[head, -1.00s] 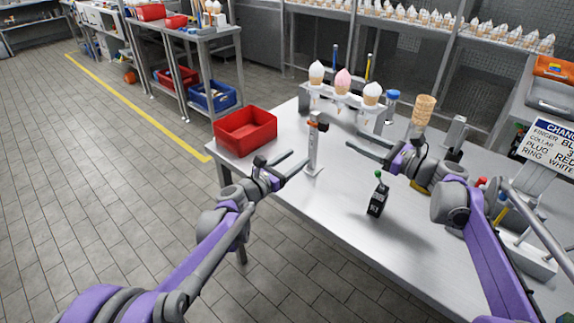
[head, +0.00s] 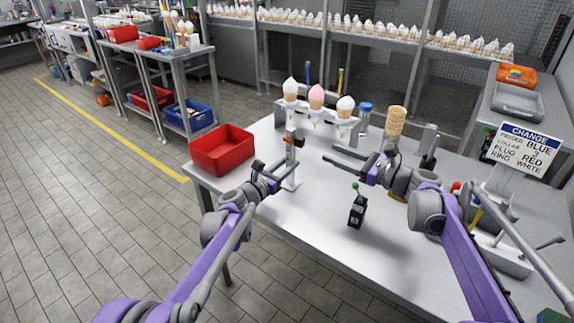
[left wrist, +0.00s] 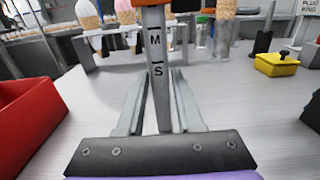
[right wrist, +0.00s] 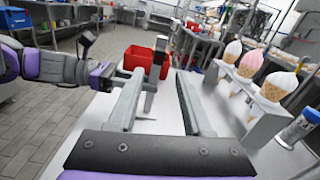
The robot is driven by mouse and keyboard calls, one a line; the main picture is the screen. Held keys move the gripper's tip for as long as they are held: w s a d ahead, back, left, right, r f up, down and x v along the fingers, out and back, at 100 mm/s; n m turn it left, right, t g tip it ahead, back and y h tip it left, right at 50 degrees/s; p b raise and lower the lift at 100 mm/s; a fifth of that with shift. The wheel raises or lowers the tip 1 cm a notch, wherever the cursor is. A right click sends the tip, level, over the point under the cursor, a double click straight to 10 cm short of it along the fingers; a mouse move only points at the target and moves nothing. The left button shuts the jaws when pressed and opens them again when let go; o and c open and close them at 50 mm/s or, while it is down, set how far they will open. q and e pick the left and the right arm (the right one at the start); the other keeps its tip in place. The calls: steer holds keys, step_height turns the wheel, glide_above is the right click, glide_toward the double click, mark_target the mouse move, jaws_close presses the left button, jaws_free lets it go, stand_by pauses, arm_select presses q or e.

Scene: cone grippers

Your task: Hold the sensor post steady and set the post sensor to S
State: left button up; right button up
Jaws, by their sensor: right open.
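The sensor post (head: 291,165) stands upright on the table, a pale flat bar with an orange-and-black sensor (head: 294,137) near its top. In the left wrist view the post (left wrist: 157,70) shows the marks M and S, with the sensor's orange edge above M at the top of the picture. My left gripper (head: 283,172) is open, its fingers on either side of the lower post with small gaps visible. My right gripper (head: 328,154) is open and empty, to the right of the post. In the right wrist view the post (right wrist: 150,100) stands beyond the left finger.
A red bin (head: 222,150) sits left of the post. A rack (head: 318,123) of ice cream cones stands behind. A sign (head: 525,147) is at the right.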

arm_select(q)
jaws_close()
